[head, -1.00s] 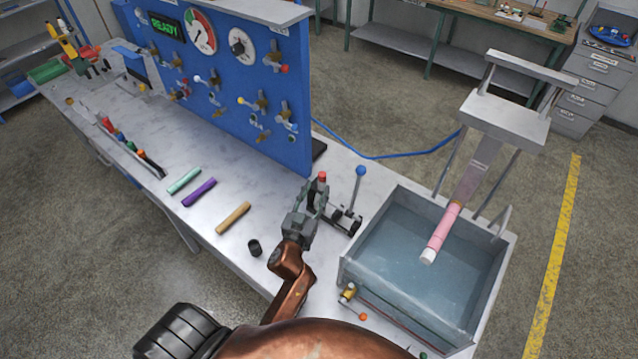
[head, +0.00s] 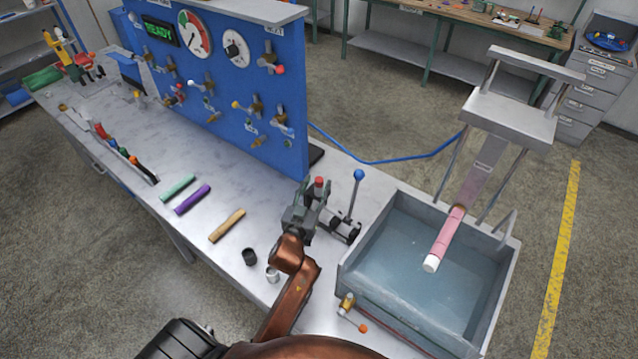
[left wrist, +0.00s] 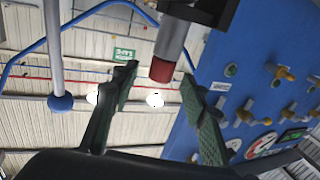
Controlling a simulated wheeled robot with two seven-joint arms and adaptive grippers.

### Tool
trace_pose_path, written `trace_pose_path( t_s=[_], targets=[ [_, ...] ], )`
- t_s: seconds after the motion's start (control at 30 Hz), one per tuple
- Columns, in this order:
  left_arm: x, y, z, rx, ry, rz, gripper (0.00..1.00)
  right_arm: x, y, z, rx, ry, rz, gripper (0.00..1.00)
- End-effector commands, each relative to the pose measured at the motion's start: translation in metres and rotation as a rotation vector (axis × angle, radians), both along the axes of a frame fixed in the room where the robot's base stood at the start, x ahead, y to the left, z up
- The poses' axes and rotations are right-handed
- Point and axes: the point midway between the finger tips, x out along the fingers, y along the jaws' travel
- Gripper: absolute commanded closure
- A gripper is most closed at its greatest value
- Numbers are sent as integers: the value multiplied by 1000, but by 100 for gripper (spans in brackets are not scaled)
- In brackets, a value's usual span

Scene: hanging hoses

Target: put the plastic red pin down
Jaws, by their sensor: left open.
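The red pin (head: 319,182) shows as a small red tip at the black fixture beside the blue-knobbed lever. In the left wrist view the red end (left wrist: 161,70) caps a grey cylinder that comes from a black bracket. My left gripper (head: 310,196) is at this fixture, close to the red tip. In the left wrist view its two green-padded fingers (left wrist: 161,88) are spread apart, with the red end in the gap between them in the picture. I cannot tell whether either finger touches it. My right gripper is not in view.
A blue-knobbed lever (head: 357,176) stands right of the gripper. A water tank (head: 347,262) with a pink-banded hose is further right. The blue panel (head: 295,120) stands behind. Green, purple and tan hose pieces (head: 226,226) and a black cap (head: 250,257) lie on the bench.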

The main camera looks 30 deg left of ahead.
Motion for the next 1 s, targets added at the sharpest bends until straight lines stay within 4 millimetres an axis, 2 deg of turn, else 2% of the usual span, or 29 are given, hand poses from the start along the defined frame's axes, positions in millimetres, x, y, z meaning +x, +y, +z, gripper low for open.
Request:
trace_pose_path(
  t_s=[0.1, 0.37, 0.9, 1.0],
  targets=[
    [9, 2, 0, 1, 0, -1, 59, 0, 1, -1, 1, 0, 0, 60],
    [10, 2, 0, 0, 0, 0, 60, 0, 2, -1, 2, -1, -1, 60],
    [10, 2, 0, 0, 0, -1, 98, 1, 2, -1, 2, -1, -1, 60],
    [10, 2, 0, 0, 0, -1, 100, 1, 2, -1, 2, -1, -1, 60]
  ],
)
